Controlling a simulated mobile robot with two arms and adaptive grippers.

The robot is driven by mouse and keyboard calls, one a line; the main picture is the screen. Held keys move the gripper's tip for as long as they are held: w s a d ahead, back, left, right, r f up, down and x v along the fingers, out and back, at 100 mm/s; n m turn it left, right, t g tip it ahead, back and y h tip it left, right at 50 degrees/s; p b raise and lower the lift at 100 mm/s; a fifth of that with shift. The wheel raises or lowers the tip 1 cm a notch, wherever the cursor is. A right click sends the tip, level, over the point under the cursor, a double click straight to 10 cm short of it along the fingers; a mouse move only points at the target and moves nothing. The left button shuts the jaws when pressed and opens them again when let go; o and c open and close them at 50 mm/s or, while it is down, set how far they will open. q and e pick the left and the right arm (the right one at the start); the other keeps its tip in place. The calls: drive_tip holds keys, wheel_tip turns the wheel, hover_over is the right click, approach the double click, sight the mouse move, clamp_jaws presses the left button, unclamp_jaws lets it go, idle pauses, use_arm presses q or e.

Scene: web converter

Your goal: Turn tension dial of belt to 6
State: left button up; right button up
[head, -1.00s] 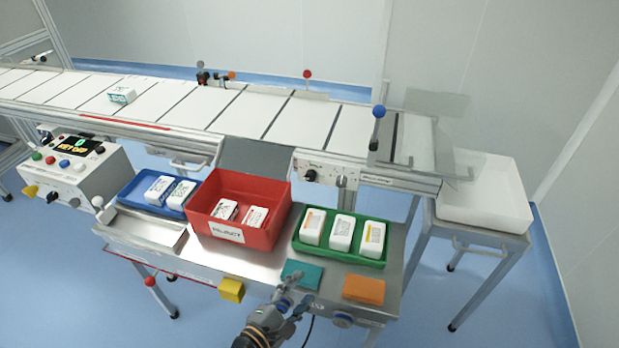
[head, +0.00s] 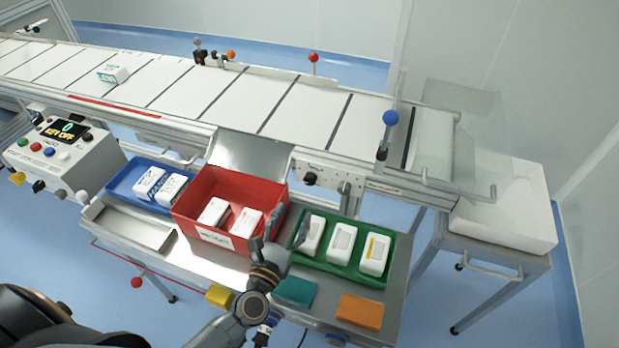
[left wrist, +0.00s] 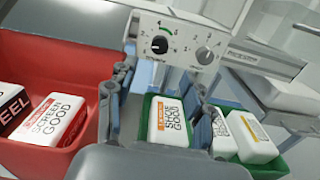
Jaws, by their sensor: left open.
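The dial panel (left wrist: 180,45) on the conveyor's front rail carries a black knob (left wrist: 159,44) with a green-marked scale and a grey knob (left wrist: 204,55). I cannot read which one is labelled tension. In the head view the black knob (head: 310,179) sits right of the red bin. My left gripper (head: 277,242) is open and empty, below and in front of the panel, over the gap between the red and green bins. In the left wrist view its fingers (left wrist: 160,90) point toward the panel, apart from both knobs. My right gripper is out of view.
The red bin (head: 187,213) and green tray (head: 388,270) hold white boxes near the gripper. A blue tray (head: 124,189) lies left. A blue-topped lever (head: 390,118) stands above the rail. The control box (head: 92,163) reads "KEY OFF".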

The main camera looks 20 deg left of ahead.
sight(309, 182)
use_arm(q)
drive_tip(key=w, duration=0.5)
drive_tip(key=w+p, duration=0.1)
drive_tip(key=w, duration=0.4)
drive_tip(key=shift+w+d, duration=0.2)
drive_tip(key=shift+w, duration=0.4)
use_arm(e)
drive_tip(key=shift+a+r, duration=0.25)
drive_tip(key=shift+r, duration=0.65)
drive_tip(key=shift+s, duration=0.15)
use_arm(q)
drive_tip(key=shift+c, duration=0.6)
clamp_jaws()
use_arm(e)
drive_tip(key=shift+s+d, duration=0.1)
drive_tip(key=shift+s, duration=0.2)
